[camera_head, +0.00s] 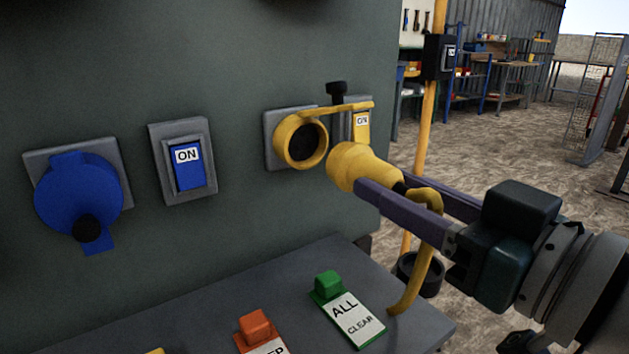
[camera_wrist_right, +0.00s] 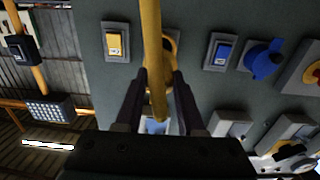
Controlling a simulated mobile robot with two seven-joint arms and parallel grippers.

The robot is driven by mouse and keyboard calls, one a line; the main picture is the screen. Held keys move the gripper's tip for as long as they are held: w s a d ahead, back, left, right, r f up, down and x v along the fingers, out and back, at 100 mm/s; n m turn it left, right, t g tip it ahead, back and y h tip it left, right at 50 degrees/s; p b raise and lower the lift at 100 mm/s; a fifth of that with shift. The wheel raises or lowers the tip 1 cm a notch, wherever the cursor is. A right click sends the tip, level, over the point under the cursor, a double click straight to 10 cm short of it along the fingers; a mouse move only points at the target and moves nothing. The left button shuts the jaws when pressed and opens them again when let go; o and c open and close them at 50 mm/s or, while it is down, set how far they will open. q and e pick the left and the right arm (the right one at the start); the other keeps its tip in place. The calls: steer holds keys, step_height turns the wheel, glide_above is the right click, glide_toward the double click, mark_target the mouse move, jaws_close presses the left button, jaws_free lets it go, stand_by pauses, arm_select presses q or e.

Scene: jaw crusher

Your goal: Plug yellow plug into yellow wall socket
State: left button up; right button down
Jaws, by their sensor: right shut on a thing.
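The yellow wall socket (camera_head: 301,143) is a round yellow ring with a dark opening on a grey plate. Its cover stands open, with a black knob above it. My right gripper (camera_head: 388,184) is shut on the yellow plug (camera_head: 352,166), whose wide end points left towards the socket. The plug appears just right of and below the socket, and apart from it. Its yellow cable (camera_head: 425,262) hangs below the gripper. In the right wrist view the cable (camera_wrist_right: 151,45) crosses in front of the gripper (camera_wrist_right: 158,88) and partly hides the yellow socket (camera_wrist_right: 172,50). My left gripper is not in view.
A yellow switch (camera_head: 361,126) is beside the socket. A blue switch (camera_head: 187,167) and a covered blue socket (camera_head: 78,196) are further left. Below, a ledge carries a green button (camera_head: 328,284) and an orange button (camera_head: 257,326). A yellow pole (camera_head: 424,140) stands behind my right arm.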

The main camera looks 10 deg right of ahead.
mark_target(347, 166)
steer(key=shift+x, duration=2.85)
steer(key=shift+p, duration=0.3)
steer(key=shift+w, duration=0.15)
steer(key=shift+w+a, duration=0.2)
steer(key=shift+w, duration=0.1)
steer(key=shift+w+a, duration=0.15)
steer(key=shift+w, duration=0.35)
steer(key=shift+c, duration=2.2)
jaws_free()
steer(key=shift+s, duration=0.1)
